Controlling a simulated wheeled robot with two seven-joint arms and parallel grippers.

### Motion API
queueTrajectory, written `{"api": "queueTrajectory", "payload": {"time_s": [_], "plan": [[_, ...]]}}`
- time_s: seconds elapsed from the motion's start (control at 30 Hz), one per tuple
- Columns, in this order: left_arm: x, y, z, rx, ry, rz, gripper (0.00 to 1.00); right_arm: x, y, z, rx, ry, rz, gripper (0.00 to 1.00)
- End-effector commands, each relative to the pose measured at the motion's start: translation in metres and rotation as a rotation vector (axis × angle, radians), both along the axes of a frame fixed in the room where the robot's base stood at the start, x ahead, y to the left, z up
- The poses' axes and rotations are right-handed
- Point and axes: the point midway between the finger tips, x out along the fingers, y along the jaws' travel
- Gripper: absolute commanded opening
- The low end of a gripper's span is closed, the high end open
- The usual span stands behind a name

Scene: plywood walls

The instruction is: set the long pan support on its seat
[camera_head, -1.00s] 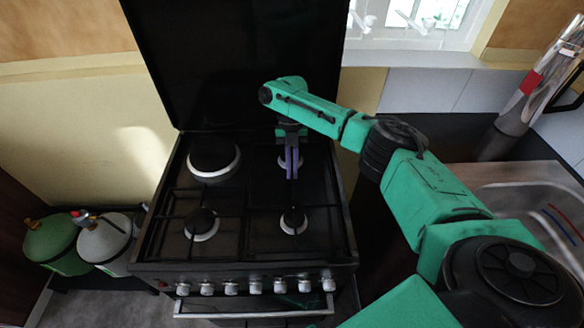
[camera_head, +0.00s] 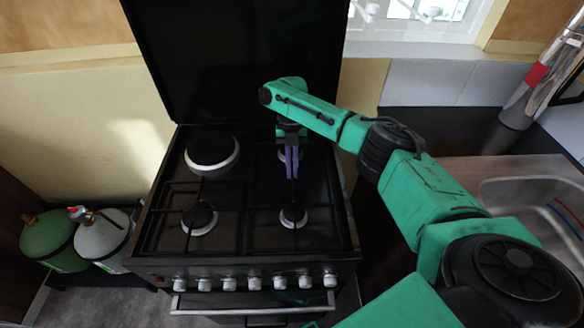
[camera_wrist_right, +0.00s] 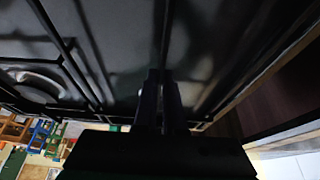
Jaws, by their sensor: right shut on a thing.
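My right gripper (camera_head: 292,168) reaches down over the right half of the black hob, by the back right burner (camera_head: 284,154). Its fingers are shut on a thin dark bar, which I take for the long pan support (camera_wrist_right: 164,40). In the right wrist view the fingers (camera_wrist_right: 161,90) close around this bar, which runs away from them over the hob. In the head view the black support hardly stands out from the black hob (camera_head: 265,232). I cannot tell whether it rests flat on its seat. My left gripper is out of view.
Another black pan support (camera_head: 172,211) lies over the left side, by the front left burner (camera_head: 199,217). The dark lid (camera_head: 235,60) stands raised behind the hob. Knobs (camera_head: 254,284) line the front. A sink (camera_head: 520,195) is at the right, gas cylinders (camera_head: 100,240) at the left.

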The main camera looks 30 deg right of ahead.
Motion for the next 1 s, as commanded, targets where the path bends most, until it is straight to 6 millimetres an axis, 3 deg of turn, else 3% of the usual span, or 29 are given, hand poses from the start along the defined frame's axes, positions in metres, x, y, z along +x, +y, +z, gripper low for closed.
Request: {"api": "queueTrajectory", "payload": {"time_s": [0.97,1.0], "plan": [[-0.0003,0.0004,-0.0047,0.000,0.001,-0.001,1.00,0.0003,0.0003,-0.0055,0.001,-0.001,0.001,0.00],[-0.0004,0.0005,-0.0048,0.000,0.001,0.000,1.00,0.0004,0.0003,-0.0055,0.001,-0.001,0.001,0.11]]}}
